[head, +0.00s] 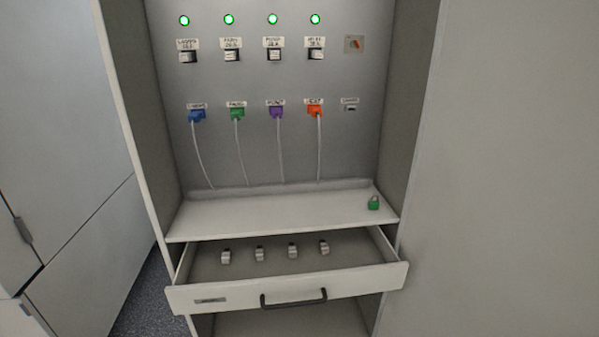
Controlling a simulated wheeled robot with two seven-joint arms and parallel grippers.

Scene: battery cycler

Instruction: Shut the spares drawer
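The spares drawer (235,293) is pulled out from the cabinet below the shelf in the head view. Its pale front carries a dark bar handle (293,299) near the middle and a small label (210,300) at the left. Several small grey-white spare parts (292,250) stand in a row inside the drawer, near its back. Neither of my grippers shows in the head view, and nothing touches the handle.
A shelf (270,213) above the drawer bears a green padlock-like object (373,203) at its right. Blue, green, purple and orange plugs (315,111) with cables sit in the back panel (345,75) below switches and lit green lamps. Large grey cabinet surfaces flank both sides.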

